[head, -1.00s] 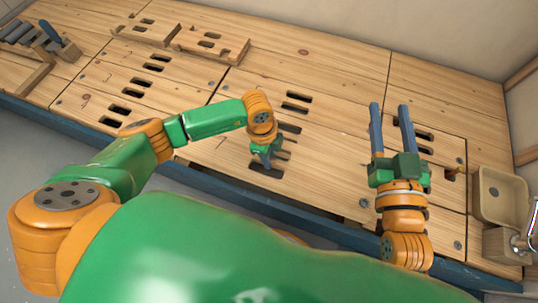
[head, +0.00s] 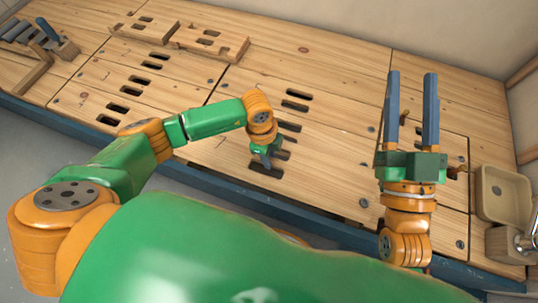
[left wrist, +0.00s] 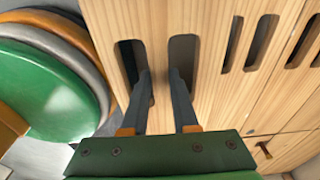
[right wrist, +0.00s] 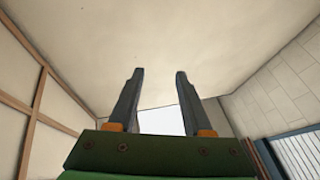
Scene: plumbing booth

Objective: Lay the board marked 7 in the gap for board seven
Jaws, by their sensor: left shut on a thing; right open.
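A pale wooden board with two long hand slots (left wrist: 157,45) lies under my left gripper in the left wrist view. My left gripper (left wrist: 160,75) has a finger at each of the two slots and is shut on the wood between them. In the head view my left gripper (head: 267,160) points down at this board (head: 225,152), near the front edge of the deck. I cannot read a number on it, and the gap for board seven cannot be told apart. My right gripper (head: 412,77) is open and empty, raised above the right part of the deck; its fingers (right wrist: 160,72) point at blank wall.
Several slotted boards make up the deck. Two slotted pieces (head: 210,44) lie on top at the back left. A tool rack (head: 28,40) stands at the far left. A wooden basin (head: 503,195) with a tap is at the right. A blue beam (head: 335,228) runs along the front.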

